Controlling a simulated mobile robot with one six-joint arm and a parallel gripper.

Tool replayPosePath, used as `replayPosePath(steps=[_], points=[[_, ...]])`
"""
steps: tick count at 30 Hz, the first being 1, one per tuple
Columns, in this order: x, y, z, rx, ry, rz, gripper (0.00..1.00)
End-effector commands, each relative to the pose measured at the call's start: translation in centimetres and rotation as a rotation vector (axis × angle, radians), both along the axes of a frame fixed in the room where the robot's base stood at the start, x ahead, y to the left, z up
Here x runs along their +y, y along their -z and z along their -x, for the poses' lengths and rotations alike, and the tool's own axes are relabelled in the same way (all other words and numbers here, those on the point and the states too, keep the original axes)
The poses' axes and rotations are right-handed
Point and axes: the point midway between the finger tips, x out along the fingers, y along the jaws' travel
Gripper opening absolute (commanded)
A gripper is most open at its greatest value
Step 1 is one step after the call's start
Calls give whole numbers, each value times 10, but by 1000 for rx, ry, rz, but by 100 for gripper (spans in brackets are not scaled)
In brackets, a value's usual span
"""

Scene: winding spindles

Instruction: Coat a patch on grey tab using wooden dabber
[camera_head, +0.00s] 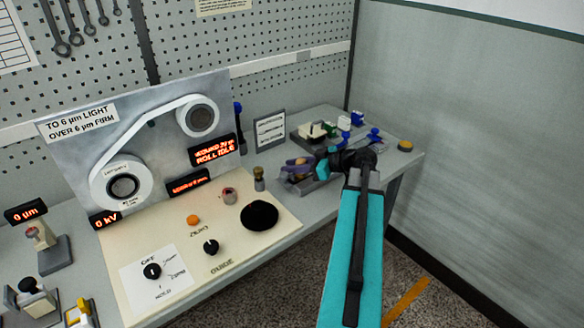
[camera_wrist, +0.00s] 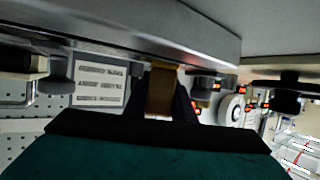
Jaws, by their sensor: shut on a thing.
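My gripper (camera_head: 318,167) is at the far right part of the bench, at the end of my teal arm. In the wrist view my gripper (camera_wrist: 165,100) is shut on a brown wooden piece, which I take for the wooden dabber (camera_wrist: 160,88). The dabber's far end is close under a large grey surface; I cannot tell whether they touch. I cannot pick out the grey tab for sure. A grey block (camera_head: 312,186) lies under my gripper in the head view, and a purple part (camera_head: 298,166) is just left of it, both partly covered.
A panel with white rollers (camera_head: 122,187) and red displays stands at the left. A cream control board (camera_head: 205,262) with knobs and a black dome (camera_head: 259,215) lies before it. Blue, green and white items (camera_head: 335,128) sit behind my gripper. A yellow button (camera_head: 405,146) is at the right.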

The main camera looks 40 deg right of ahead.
Motion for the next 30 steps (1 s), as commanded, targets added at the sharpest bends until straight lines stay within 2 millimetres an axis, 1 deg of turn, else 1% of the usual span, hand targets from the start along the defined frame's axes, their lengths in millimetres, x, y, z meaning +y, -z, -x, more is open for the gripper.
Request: replayPosePath(steps=[22, 30], points=[[0, 2, 0, 3, -1, -1, 1], [-14, 3, 0, 1, 0, 2, 1]])
